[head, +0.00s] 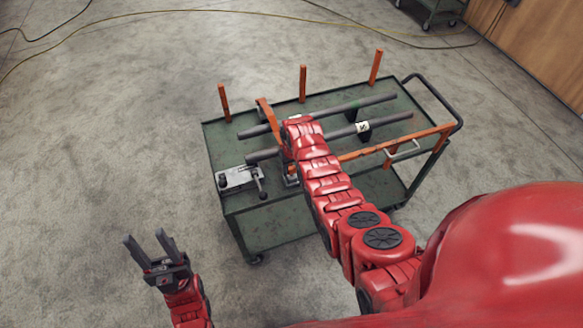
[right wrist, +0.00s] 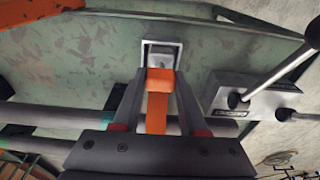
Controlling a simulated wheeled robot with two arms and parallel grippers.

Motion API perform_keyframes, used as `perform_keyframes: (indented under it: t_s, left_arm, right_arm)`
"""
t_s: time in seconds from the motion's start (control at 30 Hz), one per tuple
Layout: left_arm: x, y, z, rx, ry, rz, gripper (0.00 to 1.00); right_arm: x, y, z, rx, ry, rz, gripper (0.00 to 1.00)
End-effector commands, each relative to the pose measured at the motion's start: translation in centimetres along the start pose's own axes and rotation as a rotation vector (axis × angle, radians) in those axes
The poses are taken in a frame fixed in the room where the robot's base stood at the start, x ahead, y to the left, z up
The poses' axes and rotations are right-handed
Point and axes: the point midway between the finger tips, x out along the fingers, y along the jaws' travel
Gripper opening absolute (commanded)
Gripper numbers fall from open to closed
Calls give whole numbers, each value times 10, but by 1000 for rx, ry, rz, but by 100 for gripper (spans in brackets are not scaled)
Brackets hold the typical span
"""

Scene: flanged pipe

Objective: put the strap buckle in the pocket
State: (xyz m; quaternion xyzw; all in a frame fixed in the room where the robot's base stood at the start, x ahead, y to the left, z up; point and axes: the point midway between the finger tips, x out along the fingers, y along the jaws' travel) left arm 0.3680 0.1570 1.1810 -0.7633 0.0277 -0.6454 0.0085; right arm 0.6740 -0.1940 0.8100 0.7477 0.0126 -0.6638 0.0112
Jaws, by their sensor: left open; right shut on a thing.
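The orange strap buckle (right wrist: 160,80) is between the fingertips of my right gripper (right wrist: 160,76), which is shut on it; the orange strap (right wrist: 157,112) runs back from it between the fingers. Just beyond the buckle is a square, pale metal frame, which looks like the pocket (right wrist: 178,50). The buckle overlaps its near edge in the right wrist view; I cannot tell whether it touches or enters it. In the head view my right forearm largely hides this spot, and an orange strap (head: 267,115) crosses the far pipe. My left gripper (head: 148,241) is open and empty, off the cart.
The green cart (head: 265,215) carries two grey pipes (head: 392,118), orange posts (head: 303,82) and a grey clamp-like block with levers (head: 238,179) at its left end. That block (right wrist: 262,98) stands close to the right of my right gripper.

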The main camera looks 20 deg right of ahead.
Motion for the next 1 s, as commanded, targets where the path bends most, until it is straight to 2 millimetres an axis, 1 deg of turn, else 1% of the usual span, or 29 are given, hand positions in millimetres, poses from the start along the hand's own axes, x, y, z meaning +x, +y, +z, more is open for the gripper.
perform_keyframes:
  t_s: [0.37, 0.93, 0.97, 1.0]
  left_arm:
    - [-2, 0, 0, 0, 0, 0, 50]
    - [-12, 1, 2, 0, 0, 0, 50]
    - [-11, 0, 2, 0, 0, 0, 50]
    - [-10, 0, 2, 0, 0, 0, 50]
  right_arm:
    - [1, 0, 0, 0, 2, 0, 0]
    - [12, 0, 1, 0, 3, 0, 0]
    - [11, 0, 0, 0, 3, 0, 47]
    - [11, 0, 1, 0, 3, 0, 55]
